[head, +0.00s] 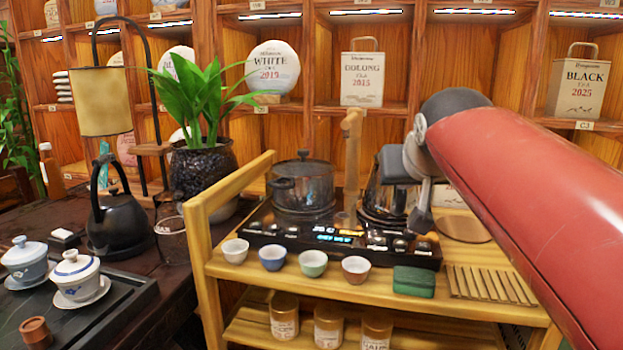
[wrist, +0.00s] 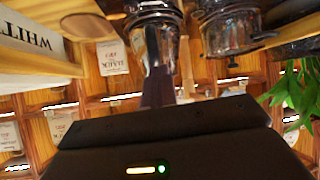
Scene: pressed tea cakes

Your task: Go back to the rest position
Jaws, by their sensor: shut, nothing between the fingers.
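My gripper (head: 421,222) hangs on the right side of the head view, below the red arm link that comes in from the right. It points down over the back right of the wooden cart (head: 480,263), in front of the glass kettle (head: 376,197). Its fingers are shut with nothing held. Whether the fingers touch anything beneath cannot be told. In the wrist view the dark gripper body fills the bottom, and the picture is upside down. The kettle (wrist: 152,30) and the pot (wrist: 228,34) show at its top.
A black pot (head: 303,186) stands on the cart's dark cooktop. Several small cups, including a white one (head: 235,251), line its front, with a green block (head: 414,281) and slatted mat (head: 490,285) to the right. Shelves with tea cakes (head: 272,68) stand behind. A tea table lies left.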

